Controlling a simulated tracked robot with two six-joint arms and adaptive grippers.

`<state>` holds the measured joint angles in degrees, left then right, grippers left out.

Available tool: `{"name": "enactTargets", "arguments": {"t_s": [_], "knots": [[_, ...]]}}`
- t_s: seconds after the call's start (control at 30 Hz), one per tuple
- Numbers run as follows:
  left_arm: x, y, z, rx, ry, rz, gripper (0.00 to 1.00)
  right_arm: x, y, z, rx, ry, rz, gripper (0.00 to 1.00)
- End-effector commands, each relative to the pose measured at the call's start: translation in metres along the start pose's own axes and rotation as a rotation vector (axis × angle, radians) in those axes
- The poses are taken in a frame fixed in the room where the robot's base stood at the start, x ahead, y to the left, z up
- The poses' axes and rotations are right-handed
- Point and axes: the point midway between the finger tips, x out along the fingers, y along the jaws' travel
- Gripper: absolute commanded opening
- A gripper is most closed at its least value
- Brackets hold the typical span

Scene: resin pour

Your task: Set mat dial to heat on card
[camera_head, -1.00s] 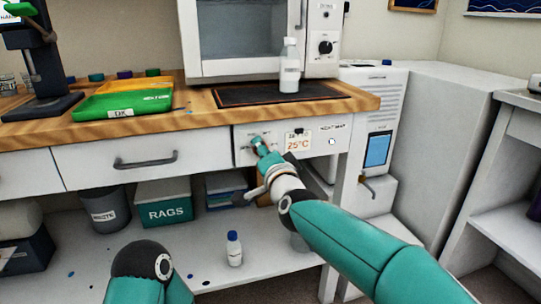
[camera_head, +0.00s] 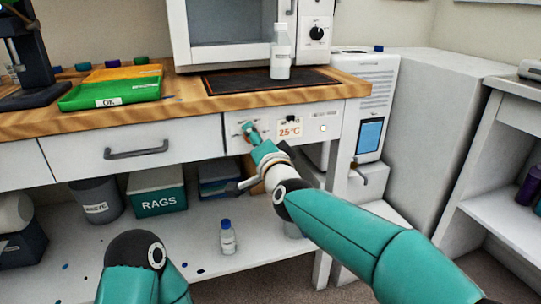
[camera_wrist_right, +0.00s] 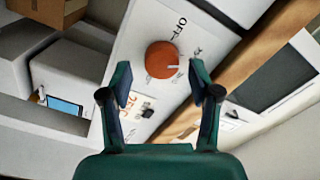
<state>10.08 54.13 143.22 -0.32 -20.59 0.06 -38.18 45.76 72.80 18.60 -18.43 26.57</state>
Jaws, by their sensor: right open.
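The mat dial (camera_wrist_right: 162,60) is a round orange-red knob on the white panel under the worktop. Its pale mark points right in the right wrist view. A printed "OFF" and other small marks sit around it. My right gripper (camera_wrist_right: 161,72) is open, its fingers on either side of the dial; I cannot tell whether they touch it. In the head view my right gripper (camera_head: 248,128) hides the dial. The card (camera_head: 290,129) reads 25°C. It shows partly in the right wrist view (camera_wrist_right: 129,101). The black mat (camera_head: 232,83) lies on the worktop. My left gripper is out of view.
A white bottle (camera_head: 281,55) stands on the mat. A green tray (camera_head: 80,97) marked OK sits left on the worktop. A drawer handle (camera_head: 137,153) sticks out left of the panel. Below, a shelf holds a RAGS box (camera_head: 156,194) and a small blue-capped bottle (camera_head: 228,240).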

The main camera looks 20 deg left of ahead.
Motion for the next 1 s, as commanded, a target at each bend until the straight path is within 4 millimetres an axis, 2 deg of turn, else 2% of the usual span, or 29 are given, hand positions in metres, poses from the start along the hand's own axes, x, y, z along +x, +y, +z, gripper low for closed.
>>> {"name": "enactTargets", "arguments": {"t_s": [0.6,0.8,1.0], "knots": [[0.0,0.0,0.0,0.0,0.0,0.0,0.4,-0.095,0.001,-0.002,0.001,0.002,-0.002,0.62],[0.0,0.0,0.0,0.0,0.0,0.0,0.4,-0.109,0.002,-0.002,0.002,0.002,-0.001,0.62],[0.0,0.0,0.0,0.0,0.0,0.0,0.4,-0.11,0.002,-0.002,0.002,0.002,-0.001,0.62]]}}
